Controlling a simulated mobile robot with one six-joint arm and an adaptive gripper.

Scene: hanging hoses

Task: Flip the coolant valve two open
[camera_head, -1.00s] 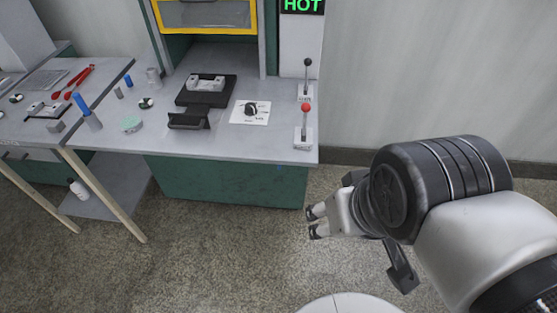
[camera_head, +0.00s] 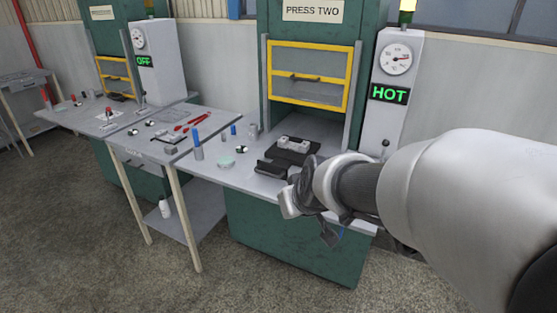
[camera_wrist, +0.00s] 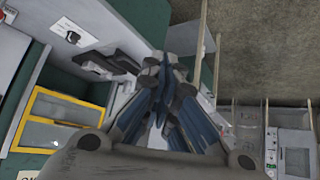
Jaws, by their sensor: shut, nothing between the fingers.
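The press two station stands ahead, with its control pillar (camera_head: 381,120) on the right showing a green HOT sign. A lever with a black knob (camera_head: 385,144) stands at the pillar's foot. No part is readably marked as coolant valve two. My gripper (camera_head: 330,236) is low by the front right of the press bench, apart from the lever. In the wrist view my gripper (camera_wrist: 162,95) is shut and empty.
The press bench (camera_head: 222,183) carries a black fixture (camera_head: 292,151), blue-topped cylinders and small parts. A side table (camera_head: 130,146) with red pliers (camera_head: 192,121) adjoins it on the left. The floor in front is clear.

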